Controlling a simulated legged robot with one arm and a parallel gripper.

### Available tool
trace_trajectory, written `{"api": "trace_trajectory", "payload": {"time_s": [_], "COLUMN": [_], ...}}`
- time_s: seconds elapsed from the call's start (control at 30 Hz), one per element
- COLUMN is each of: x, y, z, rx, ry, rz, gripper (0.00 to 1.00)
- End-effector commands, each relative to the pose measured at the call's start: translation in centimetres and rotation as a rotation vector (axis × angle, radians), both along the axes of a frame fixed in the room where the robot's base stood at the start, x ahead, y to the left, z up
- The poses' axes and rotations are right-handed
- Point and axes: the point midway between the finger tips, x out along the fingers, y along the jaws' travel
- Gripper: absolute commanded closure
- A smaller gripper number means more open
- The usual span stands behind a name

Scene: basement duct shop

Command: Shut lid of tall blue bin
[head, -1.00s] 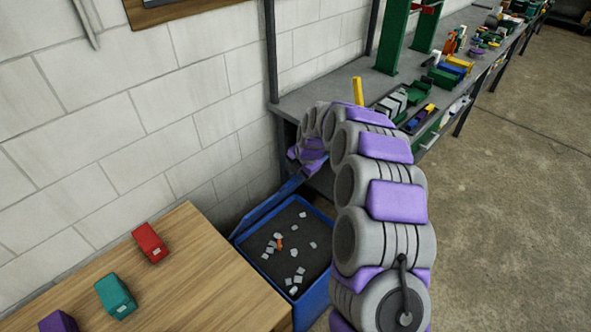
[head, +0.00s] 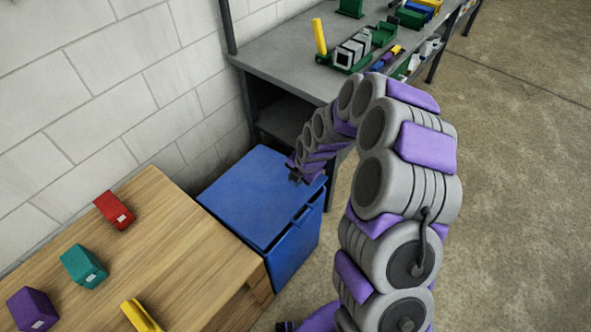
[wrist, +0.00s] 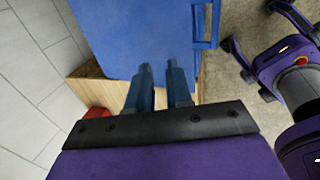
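The tall blue bin (head: 292,252) stands between the wooden table and the grey workbench. Its blue lid (head: 243,192) lies flat over the top in the head view and hides the inside; it looks shut. The lid also fills the upper middle of the wrist view (wrist: 145,35). My gripper (head: 296,178) is just above the lid near its right side. In the wrist view my gripper's two fingers (wrist: 159,72) stand apart with a gap and nothing between them. I cannot tell whether they touch the lid.
The wooden table (head: 190,255) at left carries a red block (head: 114,210), a teal block (head: 83,266), a purple block (head: 33,309) and a yellow item (head: 140,316). The grey workbench (head: 280,62) stands behind the bin. A block wall runs along the left. Floor at right is clear.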

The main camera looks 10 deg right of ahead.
Motion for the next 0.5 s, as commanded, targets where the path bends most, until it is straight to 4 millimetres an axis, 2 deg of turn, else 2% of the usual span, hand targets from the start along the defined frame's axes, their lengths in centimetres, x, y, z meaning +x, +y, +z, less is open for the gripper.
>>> {"api": "trace_trajectory", "payload": {"time_s": [0.03, 0.2, 0.5], "x": [0.00, 0.04, 0.03], "y": [0.05, -0.32, -0.73], "z": [0.02, 0.06, 0.40], "rx": [0.000, 0.003, 0.008], "ry": [0.000, -0.001, -0.002], "rz": [0.001, 0.001, 0.000], "gripper": [0.75, 0.60, 0.60]}}
